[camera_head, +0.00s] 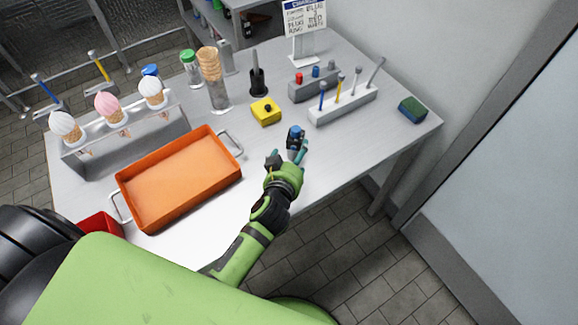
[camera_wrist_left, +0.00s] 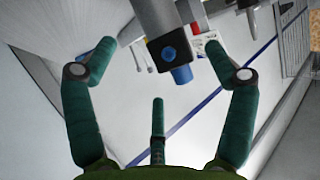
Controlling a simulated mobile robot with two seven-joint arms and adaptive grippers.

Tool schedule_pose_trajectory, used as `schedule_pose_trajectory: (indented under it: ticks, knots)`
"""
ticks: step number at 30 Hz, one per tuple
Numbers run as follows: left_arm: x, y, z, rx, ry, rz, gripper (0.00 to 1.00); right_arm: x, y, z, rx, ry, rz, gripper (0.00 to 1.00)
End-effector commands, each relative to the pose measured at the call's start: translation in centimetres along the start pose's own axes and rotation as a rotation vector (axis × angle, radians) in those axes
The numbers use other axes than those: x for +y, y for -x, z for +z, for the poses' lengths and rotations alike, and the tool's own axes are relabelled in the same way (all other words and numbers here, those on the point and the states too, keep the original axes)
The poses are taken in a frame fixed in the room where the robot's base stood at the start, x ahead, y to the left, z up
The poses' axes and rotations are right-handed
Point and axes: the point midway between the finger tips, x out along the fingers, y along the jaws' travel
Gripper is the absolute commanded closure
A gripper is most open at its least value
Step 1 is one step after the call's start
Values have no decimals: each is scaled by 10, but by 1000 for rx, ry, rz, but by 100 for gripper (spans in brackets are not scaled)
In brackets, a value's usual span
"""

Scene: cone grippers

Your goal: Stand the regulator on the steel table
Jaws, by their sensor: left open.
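The regulator appears to be the dark grey piece with a blue knob (camera_head: 294,132) over the steel table (camera_head: 330,150), just beyond my left gripper's fingertips. In the left wrist view the grey body with its blue knob (camera_wrist_left: 172,52) shows ahead, between the two outer fingers. My left gripper (camera_head: 287,157) has green and teal fingers, spread apart; it also shows in the left wrist view (camera_wrist_left: 170,65). No finger visibly closes on the regulator. Its lower end is hard to make out, so I cannot tell how it rests. My right gripper is not in view.
An orange tray (camera_head: 180,178) lies left of the gripper. A yellow box (camera_head: 265,111), a white tool rack (camera_head: 343,104) and a grey block with knobs (camera_head: 314,85) stand behind. An ice-cream cone holder (camera_head: 125,140) is at left, a green-blue sponge (camera_head: 412,109) at right. The table's front right is clear.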

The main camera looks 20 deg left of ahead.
Motion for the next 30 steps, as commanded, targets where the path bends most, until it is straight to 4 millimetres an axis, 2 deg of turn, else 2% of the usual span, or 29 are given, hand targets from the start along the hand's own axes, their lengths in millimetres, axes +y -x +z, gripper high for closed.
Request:
schedule_pose_trajectory:
  ticks: [3, 10, 30]
  knots:
    - [0, 24, 2, -2, 3, -1, 15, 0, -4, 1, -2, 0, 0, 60]
    - [0, 50, 1, 0, 0, 0, 15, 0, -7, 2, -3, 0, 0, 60]
    - [0, 54, 0, 0, -1, -1, 15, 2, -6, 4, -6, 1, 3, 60]
